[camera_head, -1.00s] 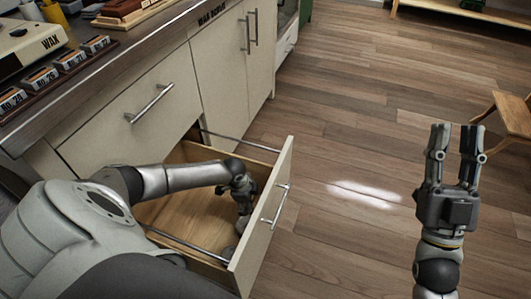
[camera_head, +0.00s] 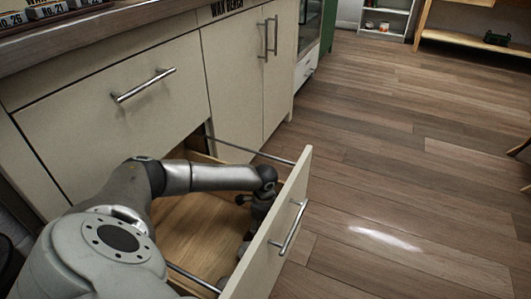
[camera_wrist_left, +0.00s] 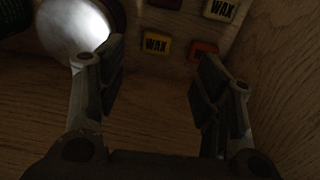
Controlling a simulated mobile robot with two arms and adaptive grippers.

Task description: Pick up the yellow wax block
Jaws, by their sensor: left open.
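A yellow block marked WAX (camera_wrist_left: 157,43) lies on the wooden drawer floor in the left wrist view, beyond my fingertips and near the middle. My left gripper (camera_wrist_left: 161,75) is open and empty, with its fingers apart on either side of that block's line. A paler block marked WAX (camera_wrist_left: 221,10) lies further up to the right. In the head view my left arm reaches down into the open drawer (camera_head: 190,235), and its gripper is mostly hidden there by the drawer front. My right gripper is not in view.
A red block (camera_wrist_left: 203,50) lies just right of the yellow one, and another reddish block (camera_wrist_left: 165,3) is at the top edge. A shiny round white object (camera_wrist_left: 75,25) is by the left finger. The drawer front (camera_head: 270,235) stands right of my arm.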

